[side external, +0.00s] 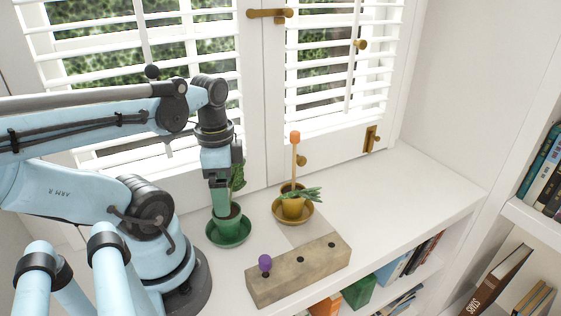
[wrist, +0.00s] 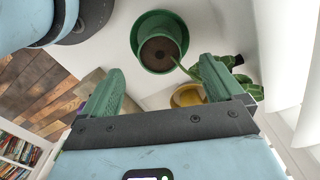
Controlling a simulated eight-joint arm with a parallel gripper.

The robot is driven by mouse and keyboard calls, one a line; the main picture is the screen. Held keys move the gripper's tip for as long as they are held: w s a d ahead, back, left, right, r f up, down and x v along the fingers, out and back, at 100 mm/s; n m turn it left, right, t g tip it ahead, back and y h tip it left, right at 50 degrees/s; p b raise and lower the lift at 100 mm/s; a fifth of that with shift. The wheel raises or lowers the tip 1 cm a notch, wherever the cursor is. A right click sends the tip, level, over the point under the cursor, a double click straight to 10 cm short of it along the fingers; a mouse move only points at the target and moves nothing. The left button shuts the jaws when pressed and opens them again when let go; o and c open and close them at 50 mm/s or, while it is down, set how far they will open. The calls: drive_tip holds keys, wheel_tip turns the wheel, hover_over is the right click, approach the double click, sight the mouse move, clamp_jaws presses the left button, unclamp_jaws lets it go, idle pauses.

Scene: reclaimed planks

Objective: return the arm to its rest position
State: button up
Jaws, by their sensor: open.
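My gripper (side external: 221,203) points down at the green pot (side external: 231,225) in the side view and overlaps it there; I cannot tell the exact gap. In the wrist view my gripper (wrist: 160,85) has its two green fingers wide apart with nothing between them. The green pot (wrist: 160,50) stands on a green saucer (wrist: 143,22) beyond the fingers, with dark soil and leaves leaning right. My light-blue arm is stretched out over the white shelf top (side external: 400,200).
A yellow pot (side external: 293,208) with a plant and an orange-tipped stick (side external: 295,150) stands on a yellow saucer. A wooden block (side external: 298,275) with holes carries a purple knob (side external: 265,262) near the front edge. Window shutters (side external: 150,60) rise behind. The shelf top's right side is clear.

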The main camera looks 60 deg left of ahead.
drive_tip(key=shift+f, duration=3.05)
drive_tip(key=shift+r, duration=5.9)
drive_tip(key=shift+f, duration=6.05)
drive_tip(key=shift+r, duration=1.45)
wheel_tip(320, 180, up, 9)
drive_tip(key=n, duration=0.4)
